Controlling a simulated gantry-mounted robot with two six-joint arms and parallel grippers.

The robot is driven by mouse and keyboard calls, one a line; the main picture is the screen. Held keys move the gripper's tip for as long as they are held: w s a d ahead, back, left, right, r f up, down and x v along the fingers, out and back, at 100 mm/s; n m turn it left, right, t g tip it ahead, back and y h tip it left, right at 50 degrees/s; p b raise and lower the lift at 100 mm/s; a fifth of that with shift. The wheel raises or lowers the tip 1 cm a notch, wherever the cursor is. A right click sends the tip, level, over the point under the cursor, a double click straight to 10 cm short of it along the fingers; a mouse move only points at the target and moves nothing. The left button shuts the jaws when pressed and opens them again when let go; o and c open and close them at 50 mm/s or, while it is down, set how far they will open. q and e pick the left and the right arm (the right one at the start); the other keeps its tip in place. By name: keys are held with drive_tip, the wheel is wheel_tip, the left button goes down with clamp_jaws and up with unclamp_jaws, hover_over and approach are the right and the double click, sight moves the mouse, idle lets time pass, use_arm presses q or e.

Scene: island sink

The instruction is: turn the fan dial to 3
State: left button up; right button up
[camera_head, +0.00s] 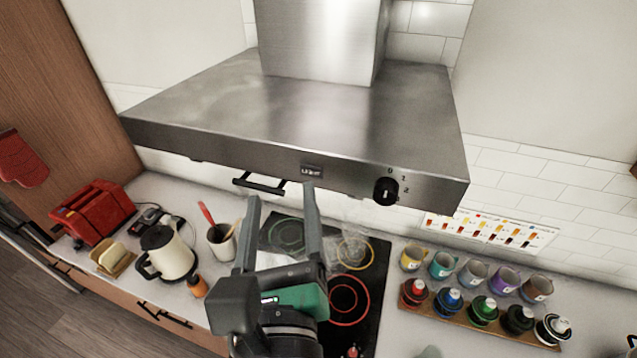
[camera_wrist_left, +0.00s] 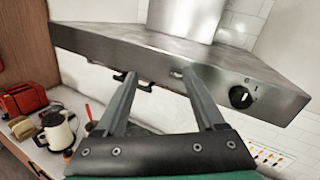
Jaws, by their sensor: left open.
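The fan dial (camera_head: 385,191) is a round black knob on the right part of the steel range hood's front edge. The marks 0, 1 and 2 show around it in the head view; its pointer's exact setting is too small to tell. The dial also shows at the right in the left wrist view (camera_wrist_left: 240,97). My left gripper (camera_head: 281,192) is open and empty, with its fingers pointing up toward the hood's front edge, left of the dial and apart from it. My right gripper is not in view.
The steel hood (camera_head: 300,110) spans the upper middle, with a black handle (camera_head: 259,184) under its edge. Below are a black cooktop (camera_head: 365,290), a kettle (camera_head: 167,252), a red toaster (camera_head: 93,212) and several mugs and paint jars at the right. The space before the dial looks clear.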

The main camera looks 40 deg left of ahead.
sight(385, 197)
use_arm(q)
drive_tip(key=d+f+m+t+h, duration=0.25)
drive_tip(key=d+m+h, duration=0.3)
drive_tip(key=d, duration=0.75)
drive_tip(key=shift+n+t, duration=0.45)
drive_tip(key=p+x, duration=0.1)
drive_tip(key=x, duration=0.2)
drive_tip(key=p+x, duration=0.1)
drive_tip(key=x, duration=0.6)
drive_tip(key=shift+w+a+r+p, duration=0.15)
drive_tip(key=shift+a+r+p, duration=0.2)
drive_tip(key=shift+a+p, duration=0.05)
drive_tip(key=shift+w+a+f, duration=0.1)
drive_tip(key=shift+w+a, duration=0.05)
drive_tip(key=shift+w, duration=0.35)
clamp_jaws()
